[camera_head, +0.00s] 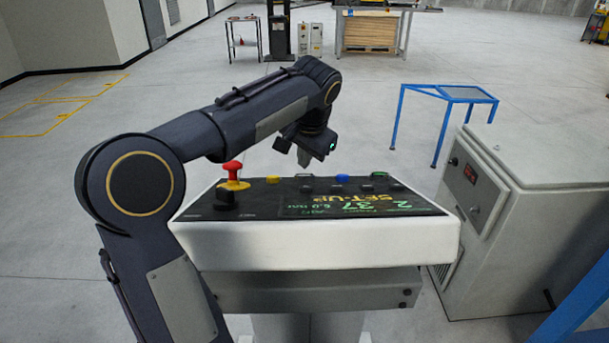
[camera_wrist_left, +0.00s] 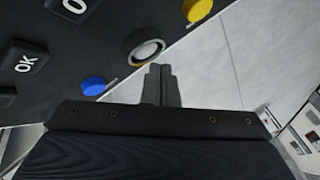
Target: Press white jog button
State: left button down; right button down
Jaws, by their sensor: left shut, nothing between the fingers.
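The control panel (camera_head: 310,195) has a dark sloping top with several buttons. The white jog button (camera_wrist_left: 148,51), round with a dark ring, sits between a blue button (camera_wrist_left: 94,86) and a yellow button (camera_wrist_left: 199,9) in the left wrist view. In the head view it is small and indistinct, at the panel's far edge. My left gripper (camera_head: 304,162) is shut and empty, pointing down above that far edge, between yellow and blue. In the wrist view its fingertips (camera_wrist_left: 161,68) appear just beside the white button's lower right; contact cannot be told. My right gripper is out of view.
A red emergency stop (camera_head: 232,170) on a yellow base and a black knob (camera_head: 225,197) stand up at the panel's left. A grey cabinet (camera_head: 530,220) stands to the right, with a blue-framed stand (camera_head: 445,92) behind. The floor beyond the panel is open.

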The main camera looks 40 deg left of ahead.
pick_arm(q)
jog(key=shift+f, duration=0.15)
jog(key=shift+s+d+f, duration=0.1)
jog(key=shift+d+f, duration=0.05)
jog(key=shift+f, duration=0.1)
jog(key=shift+s+d+f+b, duration=0.15)
jog(key=shift+s+f+b, duration=0.05)
jog(key=shift+f+b, duration=0.4)
dwell(0.6)
jog(key=shift+r, duration=0.1)
jog(key=shift+w+a+r+p, duration=0.15)
jog(key=shift+r+p, duration=0.3)
jog(key=shift+p, duration=0.1)
jog(key=shift+w+a+r+p, duration=0.1)
jog(key=shift+w+r+p, duration=0.05)
jog(key=shift+r+p, duration=0.3)
jog(key=r+p, duration=0.1)
jog(key=p, duration=0.1)
jog(key=w+a+r+p, duration=0.1)
jog(key=r, duration=0.1)
jog(key=r+p, duration=0.1)
jog(key=p, duration=0.1)
jog(key=shift+w+a+r+p, duration=0.2)
jog(key=shift+w+p, duration=0.1)
dwell(0.6)
